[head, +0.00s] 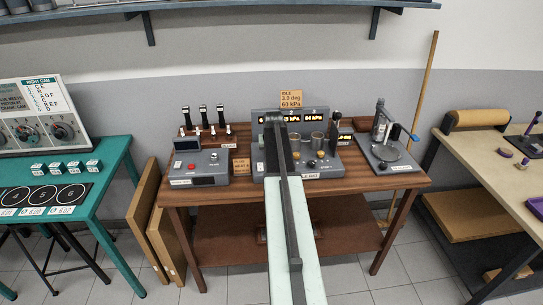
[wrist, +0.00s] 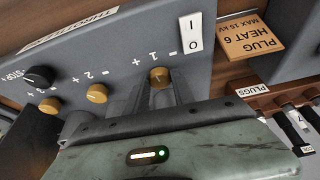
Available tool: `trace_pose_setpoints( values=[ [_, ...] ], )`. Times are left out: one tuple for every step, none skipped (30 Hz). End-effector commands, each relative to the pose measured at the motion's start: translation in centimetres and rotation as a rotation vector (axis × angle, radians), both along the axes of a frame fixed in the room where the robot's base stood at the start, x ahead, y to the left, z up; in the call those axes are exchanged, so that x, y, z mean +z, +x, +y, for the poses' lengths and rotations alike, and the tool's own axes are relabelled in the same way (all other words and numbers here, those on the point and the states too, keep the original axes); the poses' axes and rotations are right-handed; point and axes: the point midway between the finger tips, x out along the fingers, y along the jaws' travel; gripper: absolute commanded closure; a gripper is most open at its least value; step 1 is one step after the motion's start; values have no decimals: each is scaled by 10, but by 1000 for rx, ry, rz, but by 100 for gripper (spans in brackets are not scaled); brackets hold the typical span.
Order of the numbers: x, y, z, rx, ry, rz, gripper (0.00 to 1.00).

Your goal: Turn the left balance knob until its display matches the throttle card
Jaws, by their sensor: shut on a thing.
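The throttle card (head: 291,99) is orange, stands above the grey throttle unit (head: 325,164) and reads 3.0 deg and 60 kPa. The unit's right display (head: 313,118) looks like 64 kPa. A display beside it (head: 293,118) is partly covered; the left one is mostly hidden behind my arm. In the wrist view, which is upside down, the left balance knob (wrist: 159,76) is a small brass knob at the mark 1. My gripper (wrist: 158,92) is shut on it. Brass knobs 2 (wrist: 97,93) and 3 (wrist: 49,105) are free to its left.
A black STOP knob (wrist: 38,76) and a white I/O switch (wrist: 192,32) sit on the same panel. A plug heat card (wrist: 252,36) lies beside it. A grey box (head: 197,168) stands left on the wooden table, a round-plated stand (head: 388,153) right.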

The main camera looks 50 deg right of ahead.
Motion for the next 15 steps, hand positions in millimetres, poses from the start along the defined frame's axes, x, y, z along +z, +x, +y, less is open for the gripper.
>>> trace_pose_setpoints(
  values=[
    [0,2,2,-22,1,-1,100],
    [0,2,2,-38,2,-2,100],
    [0,2,2,-58,2,-1,100],
    [0,2,1,-70,1,-1,100],
    [0,2,2,-82,1,-3,100],
    [0,2,2,-96,1,-3,100],
    [0,2,2,-106,1,-3,100],
    [0,2,2,-114,1,-2,100],
    [0,2,1,-124,0,-2,100],
    [0,2,1,-130,1,-2,100],
    [0,2,2,-135,0,-2,100],
    [0,2,2,-140,0,-2,100],
    [0,2,2,-143,1,-2,100],
    [0,2,2,-145,1,-3,100],
    [0,2,2,-147,1,-2,100]
  ],
)
